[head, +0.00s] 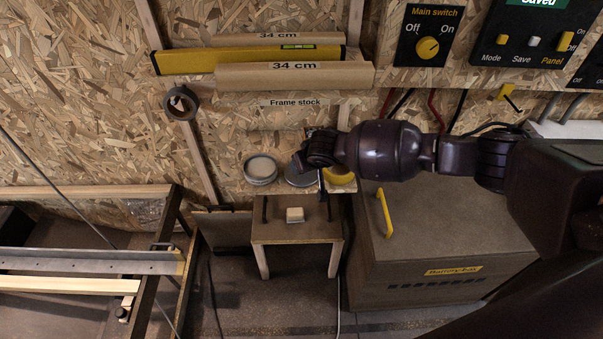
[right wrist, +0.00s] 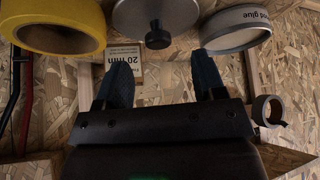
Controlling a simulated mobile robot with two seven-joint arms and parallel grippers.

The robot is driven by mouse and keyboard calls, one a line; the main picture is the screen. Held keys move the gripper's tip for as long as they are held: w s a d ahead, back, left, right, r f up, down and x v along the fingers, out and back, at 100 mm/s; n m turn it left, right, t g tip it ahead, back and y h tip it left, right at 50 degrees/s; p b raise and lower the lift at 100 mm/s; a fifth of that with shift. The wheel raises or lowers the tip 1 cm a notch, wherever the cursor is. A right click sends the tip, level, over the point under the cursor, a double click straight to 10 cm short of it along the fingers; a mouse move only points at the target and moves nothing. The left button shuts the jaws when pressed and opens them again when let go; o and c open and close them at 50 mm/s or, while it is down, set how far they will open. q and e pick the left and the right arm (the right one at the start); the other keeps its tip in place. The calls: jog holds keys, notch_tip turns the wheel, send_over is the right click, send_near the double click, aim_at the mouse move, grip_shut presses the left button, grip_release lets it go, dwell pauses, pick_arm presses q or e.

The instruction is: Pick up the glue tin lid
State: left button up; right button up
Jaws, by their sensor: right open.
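The glue tin lid (right wrist: 135,17) is a grey disc with a dark knob at the top middle of the right wrist view. In the head view the lid (head: 297,180) is partly hidden by my right gripper. My right gripper (right wrist: 164,78) is open and empty, its two blue-grey fingers apart on either side of the knob's line; the knob is beyond the tips. In the head view the gripper (head: 318,170) hangs over the lid's right side. The open glue tin (right wrist: 236,28), labelled "ood glue", is beside the lid; it also shows in the head view (head: 260,170).
A yellow tape roll (right wrist: 60,38) lies on the lid's other side. A small stool (head: 275,234) with a pale block (head: 295,214) stands below. A brown cabinet (head: 440,240) with a yellow handle is right. Another tape roll (head: 181,103) hangs on the chipboard wall.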

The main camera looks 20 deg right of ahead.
jog(key=shift+x, duration=0.85)
jog(key=b+x, duration=0.1)
jog(key=x, duration=0.2)
jog(key=shift+w+d+f+b, duration=0.1)
jog(key=shift+w+b, duration=0.25)
jog(key=shift+w, duration=0.05)
jog(key=shift+w+f, duration=0.15)
jog(key=shift+f, duration=0.05)
jog(key=shift+w, duration=0.15)
pick_arm(q)
jog(key=shift+w+f, duration=0.45)
pick_arm(e)
jog(key=shift+c, duration=0.4)
jog(key=c, duration=0.9)
pick_arm(q)
jog(key=shift+s+f, duration=0.25)
jog(key=shift+f, duration=0.05)
pick_arm(e)
jog(key=shift+r, duration=0.1)
